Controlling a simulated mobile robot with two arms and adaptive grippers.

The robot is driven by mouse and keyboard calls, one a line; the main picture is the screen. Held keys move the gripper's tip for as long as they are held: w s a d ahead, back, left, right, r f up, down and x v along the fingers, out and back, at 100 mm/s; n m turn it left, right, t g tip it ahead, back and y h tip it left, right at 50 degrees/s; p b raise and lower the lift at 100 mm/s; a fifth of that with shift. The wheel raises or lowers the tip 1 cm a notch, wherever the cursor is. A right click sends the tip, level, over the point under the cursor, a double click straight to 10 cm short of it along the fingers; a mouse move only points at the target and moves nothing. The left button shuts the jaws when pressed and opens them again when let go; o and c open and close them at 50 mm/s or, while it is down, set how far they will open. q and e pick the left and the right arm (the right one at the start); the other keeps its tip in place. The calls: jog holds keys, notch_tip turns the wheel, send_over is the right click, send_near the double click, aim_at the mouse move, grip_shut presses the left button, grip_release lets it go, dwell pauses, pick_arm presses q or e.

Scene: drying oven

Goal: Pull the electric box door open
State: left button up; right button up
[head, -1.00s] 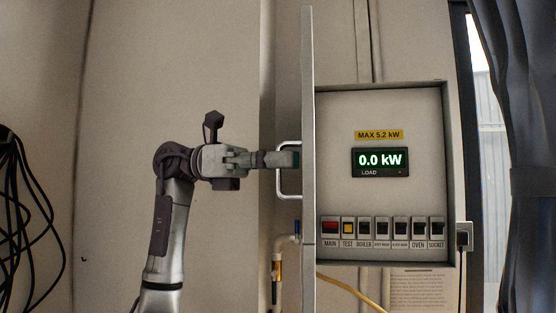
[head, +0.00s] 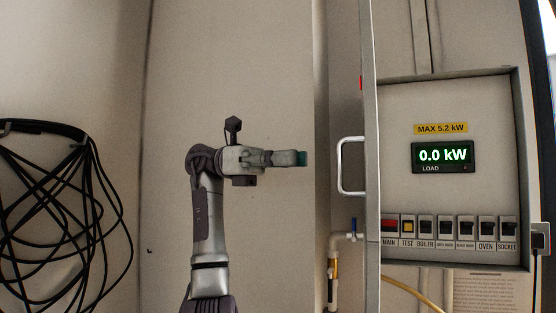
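The electric box door (head: 371,120) stands swung open and is seen almost edge-on at the left side of the electric box (head: 480,190). Its silver bar handle (head: 343,166) sticks out to the left from the door's outer face. My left gripper (head: 302,158) points right, to the left of the handle, with a clear gap between them. It is empty. Its fingers are seen side-on and overlap, so their opening is hidden. My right gripper is not in view.
Inside the box are a display (head: 443,157) reading 0.0 kW and a row of switches (head: 447,229). Black cables (head: 60,210) hang at the left. The wall between is bare.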

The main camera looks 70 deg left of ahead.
pick_arm(q)
jog(key=shift+v, duration=1.25)
